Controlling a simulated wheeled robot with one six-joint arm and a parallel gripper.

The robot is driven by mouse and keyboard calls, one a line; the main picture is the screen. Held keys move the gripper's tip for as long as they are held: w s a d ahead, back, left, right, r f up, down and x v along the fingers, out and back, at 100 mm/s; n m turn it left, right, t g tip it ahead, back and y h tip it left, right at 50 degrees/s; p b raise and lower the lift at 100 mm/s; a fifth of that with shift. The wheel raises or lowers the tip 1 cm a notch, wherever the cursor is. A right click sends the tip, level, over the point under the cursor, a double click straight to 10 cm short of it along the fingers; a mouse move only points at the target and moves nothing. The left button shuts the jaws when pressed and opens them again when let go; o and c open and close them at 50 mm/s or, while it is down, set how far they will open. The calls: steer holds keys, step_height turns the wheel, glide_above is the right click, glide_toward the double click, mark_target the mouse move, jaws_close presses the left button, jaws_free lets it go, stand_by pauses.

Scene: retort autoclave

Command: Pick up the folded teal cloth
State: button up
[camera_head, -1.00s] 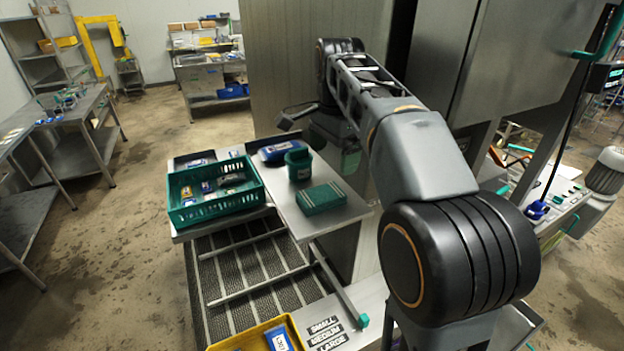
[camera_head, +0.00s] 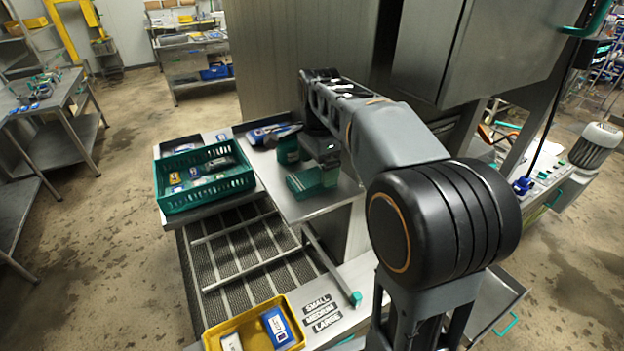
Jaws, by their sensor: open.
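The cloth's far right part is hidden by the gripper.
A teal cup (camera_head: 287,151) stands close behind the cloth, and a blue packet (camera_head: 262,133) lies beyond it. A green crate (camera_head: 207,198) with several small items stands to the left.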

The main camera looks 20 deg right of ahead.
mark_target(317, 174)
steer(key=shift+f, duration=1.6)
steer(key=shift+c, duration=0.3)
steer(key=c, duration=0.9)
steer(key=shift+r, duration=0.15)
steer(key=shift+c, duration=0.2)
